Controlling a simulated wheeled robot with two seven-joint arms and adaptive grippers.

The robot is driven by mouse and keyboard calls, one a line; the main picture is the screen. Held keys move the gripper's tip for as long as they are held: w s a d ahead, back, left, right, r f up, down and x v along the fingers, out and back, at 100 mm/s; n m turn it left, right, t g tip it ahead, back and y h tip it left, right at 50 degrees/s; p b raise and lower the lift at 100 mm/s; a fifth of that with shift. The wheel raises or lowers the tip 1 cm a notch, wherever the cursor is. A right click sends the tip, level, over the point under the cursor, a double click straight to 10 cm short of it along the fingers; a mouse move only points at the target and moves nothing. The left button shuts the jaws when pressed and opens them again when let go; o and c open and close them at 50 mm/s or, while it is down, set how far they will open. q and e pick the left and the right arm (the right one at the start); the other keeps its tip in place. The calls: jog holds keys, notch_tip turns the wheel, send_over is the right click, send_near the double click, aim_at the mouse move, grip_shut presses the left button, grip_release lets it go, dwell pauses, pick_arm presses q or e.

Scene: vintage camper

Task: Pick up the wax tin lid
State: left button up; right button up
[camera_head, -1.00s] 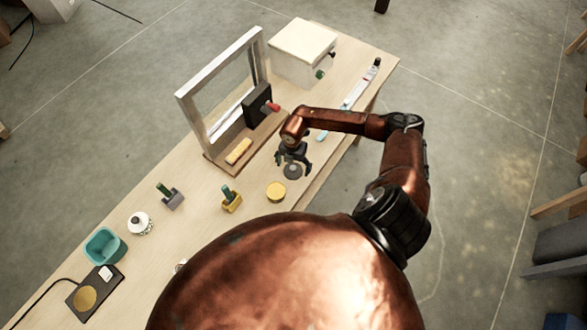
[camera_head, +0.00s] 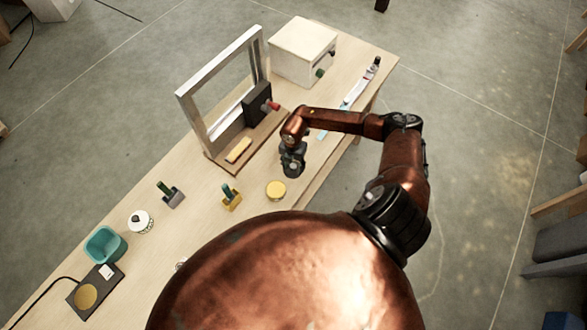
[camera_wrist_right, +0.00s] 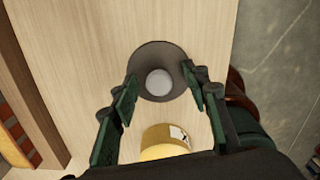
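The wax tin lid (camera_wrist_right: 145,58) is a dark grey disc with a pale round knob; it shows in the right wrist view and, small, in the head view (camera_head: 292,170). My right gripper (camera_wrist_right: 159,78) has its two green-padded fingers on opposite sides of the lid, with both tips against its rim; in the head view the gripper (camera_head: 292,164) points down over the bench. I cannot tell any gap between lid and bench. The yellow wax tin (camera_head: 276,189) stands close by, and also shows in the wrist view (camera_wrist_right: 163,141). My left gripper is not in view.
The wooden bench (camera_head: 215,172) carries a window frame (camera_head: 217,135), a white box (camera_head: 302,48), two small tool holders (camera_head: 171,197) (camera_head: 231,201), a round jar (camera_head: 140,222) and a teal bin (camera_head: 105,245). The bench edge lies just right of the lid.

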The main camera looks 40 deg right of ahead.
jog(key=shift+s+f, duration=0.15)
jog(key=shift+f, duration=0.05)
grip_shut()
